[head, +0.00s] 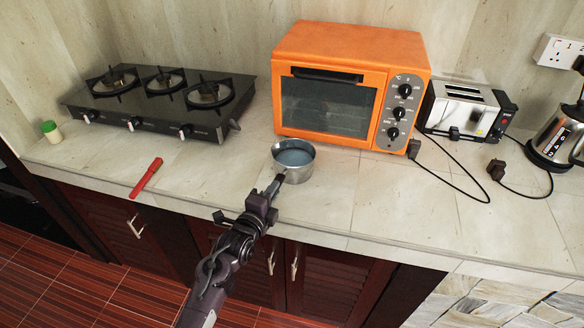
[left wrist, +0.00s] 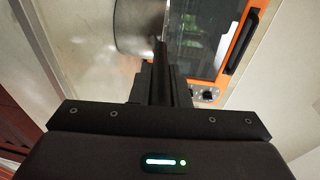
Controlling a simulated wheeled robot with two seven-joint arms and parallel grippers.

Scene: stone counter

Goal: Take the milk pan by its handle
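The milk pan (head: 293,161) is a small round metal pan with a grey-blue inside. It stands upright on the counter in front of the orange oven, its dark handle (head: 275,185) pointing toward the front edge. My left gripper (head: 267,194) is at the handle, reaching in from the front. In the left wrist view the pan's side (left wrist: 138,30) shows at the top, and the dark handle (left wrist: 161,65) runs down between the two fingers, which sit close against it. The fingers look shut on the handle; their exact contact is partly hidden. My right gripper is not in view.
The orange toaster oven (head: 345,85) is right behind the pan. A three-burner stove (head: 160,100) is on the left, with a red marker-like object (head: 146,178) in front. A toaster (head: 463,108) and a kettle (head: 556,138) stand right. The counter (head: 400,205) right of the pan is mostly clear.

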